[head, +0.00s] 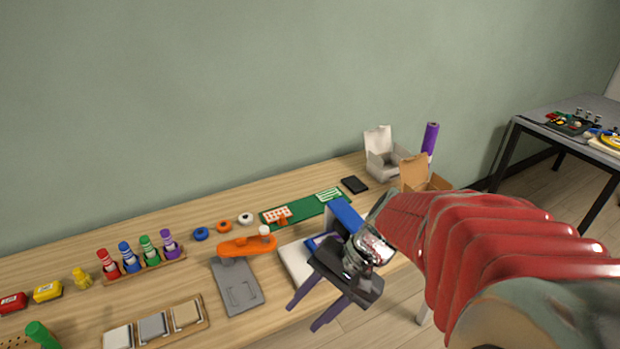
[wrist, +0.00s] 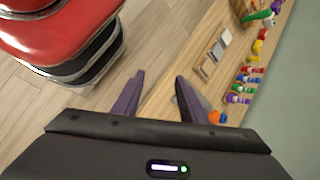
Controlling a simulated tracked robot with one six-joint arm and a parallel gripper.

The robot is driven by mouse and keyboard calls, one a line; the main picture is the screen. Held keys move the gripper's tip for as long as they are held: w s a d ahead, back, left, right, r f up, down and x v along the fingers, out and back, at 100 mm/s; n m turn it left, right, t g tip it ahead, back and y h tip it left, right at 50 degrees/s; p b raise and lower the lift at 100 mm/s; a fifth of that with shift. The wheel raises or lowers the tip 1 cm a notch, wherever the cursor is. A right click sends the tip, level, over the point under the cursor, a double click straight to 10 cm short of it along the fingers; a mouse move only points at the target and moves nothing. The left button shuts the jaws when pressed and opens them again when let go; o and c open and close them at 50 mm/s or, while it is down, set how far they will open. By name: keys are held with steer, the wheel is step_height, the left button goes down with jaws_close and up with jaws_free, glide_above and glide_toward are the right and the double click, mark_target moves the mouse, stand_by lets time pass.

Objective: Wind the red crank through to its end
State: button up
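I cannot make out a red crank in either view. A machine with a blue upright (head: 346,214) and a white base (head: 293,263) stands on the bench, partly hidden behind my gripper; any crank on it is hidden from me. My gripper (head: 313,303) is in front of this machine, above the bench's front edge. Its two purple fingers are apart with nothing between them. They also show parted and empty in the wrist view (wrist: 157,95), with floor and bench edge beyond.
An orange lever tool (head: 245,246) on a grey base lies left of the machine. A green mat (head: 300,211) lies behind. Bottles in a rack (head: 145,265), a tray of tiles (head: 155,328) and open boxes (head: 385,160) also stand on the bench (head: 75,235). A second table (head: 540,125) is at right.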

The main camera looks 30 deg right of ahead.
steer(key=w+d+f+m+t+y, duration=0.1)
steer(key=w+d+m+t+y, duration=0.15)
steer(key=d+m+t, duration=0.35)
steer(key=w+d+f+m+t+y, duration=0.1)
steer(key=w+d+f+m+t, duration=0.2)
steer(key=d+m, duration=0.5)
steer(key=s+d+f+m+t+h, duration=0.1)
steer(key=s+d+m+t+h, duration=0.1)
steer(key=d, duration=0.6)
steer(key=s+d+f+m+t+h, duration=0.2)
steer(key=s+d+m+t+h, duration=0.1)
steer(key=d+m+t+h, duration=0.2)
steer(key=d+m+h, duration=0.2)
steer(key=d+m, duration=0.1)
steer(key=m, duration=0.1)
steer(key=shift+s+d, duration=0.15)
steer(key=shift+w+a, duration=0.15)
steer(key=shift+w, duration=3.3)
steer(key=shift+w+a, duration=0.15)
steer(key=shift+w, duration=3.3)
steer(key=shift+c, duration=0.4)
jaws_close()
